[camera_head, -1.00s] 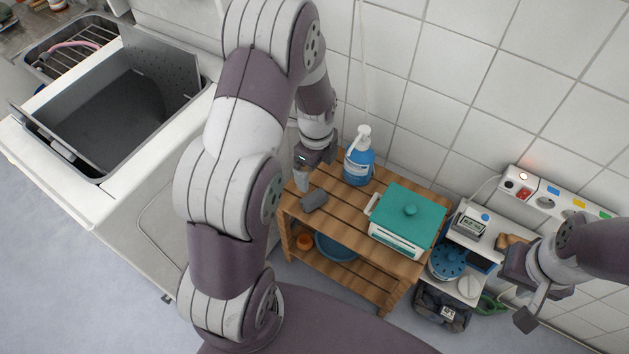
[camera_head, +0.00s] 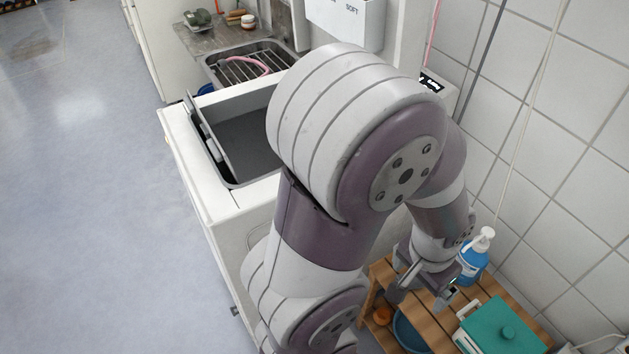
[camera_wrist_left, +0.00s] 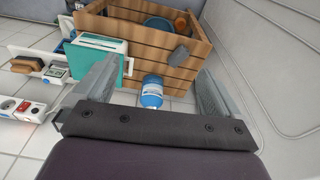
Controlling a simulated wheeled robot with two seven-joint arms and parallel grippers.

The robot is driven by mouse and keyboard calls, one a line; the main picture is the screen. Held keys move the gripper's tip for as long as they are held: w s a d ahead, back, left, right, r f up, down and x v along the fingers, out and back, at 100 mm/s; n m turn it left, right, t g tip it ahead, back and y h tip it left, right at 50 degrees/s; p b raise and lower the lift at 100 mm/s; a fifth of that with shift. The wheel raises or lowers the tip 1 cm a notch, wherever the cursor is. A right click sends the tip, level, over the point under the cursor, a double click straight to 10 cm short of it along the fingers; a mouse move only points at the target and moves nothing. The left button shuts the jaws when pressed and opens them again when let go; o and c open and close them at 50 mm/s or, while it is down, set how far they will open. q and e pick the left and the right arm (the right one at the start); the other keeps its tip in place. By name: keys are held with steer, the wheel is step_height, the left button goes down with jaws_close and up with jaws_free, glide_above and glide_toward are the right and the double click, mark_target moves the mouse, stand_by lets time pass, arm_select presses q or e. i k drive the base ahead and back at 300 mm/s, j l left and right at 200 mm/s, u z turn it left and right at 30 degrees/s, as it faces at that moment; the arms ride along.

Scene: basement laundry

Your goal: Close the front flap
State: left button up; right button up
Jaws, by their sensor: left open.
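The front flap (camera_head: 207,132) is a grey panel standing up along the left edge of the drum opening (camera_head: 247,142) in the white top-loading machine (camera_head: 222,205). It is raised, with the opening uncovered beside it. My left arm hides the right part of the opening. My left gripper (camera_head: 424,290) is open and empty over the wooden shelf, well to the right of the flap. In the left wrist view its two fingers (camera_wrist_left: 155,92) are spread apart with nothing held. My right gripper is not in view.
The wooden shelf (camera_wrist_left: 135,35) holds a blue pump bottle (camera_head: 474,258), a teal-lidded box (camera_head: 500,328) and a small grey item (camera_wrist_left: 180,55). A sink with a rack (camera_head: 245,66) is behind the machine. The floor (camera_head: 100,200) left of it is clear.

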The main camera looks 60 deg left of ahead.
mark_target(219, 153)
steer(key=j+u, duration=0.1)
steer(key=u, duration=0.35)
steer(key=j+u, duration=0.1)
steer(key=u, duration=0.35)
steer(key=j+u, duration=0.15)
steer(key=u, duration=0.25)
steer(key=j+u, duration=0.1)
steer(key=u, duration=0.35)
steer(key=j, duration=0.45)
steer(key=i+j+u, duration=0.1)
steer(key=j, duration=0.35)
steer(key=i+j+z, duration=0.15)
